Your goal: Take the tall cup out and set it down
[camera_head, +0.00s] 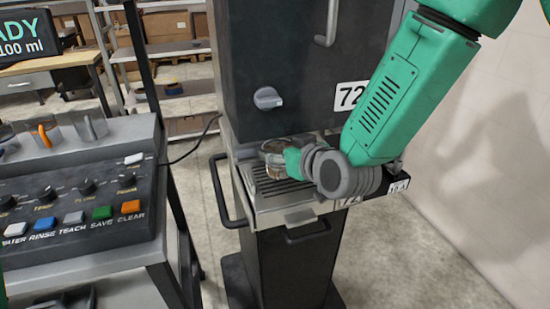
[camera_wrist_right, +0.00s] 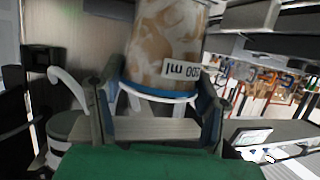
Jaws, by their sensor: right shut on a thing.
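The tall cup (camera_head: 272,151) is mostly hidden in the head view, at the drip tray (camera_head: 268,181) of the dispenser marked 72. In the right wrist view the cup (camera_wrist_right: 168,38) is clear with blotchy tan and white contents. It bears an upside-down ml label and a blue band. My right gripper (camera_head: 290,158) is shut on the cup, with a finger on each side in the wrist view (camera_wrist_right: 160,88). Whether the cup's base touches the tray cannot be told.
The dark dispenser body (camera_head: 285,60) with a grey knob stands right above and behind the cup. A control panel (camera_head: 80,195) with knobs and coloured buttons is at the left. A pale wall (camera_head: 480,150) is at the right. Bare floor lies around the dispenser's stand.

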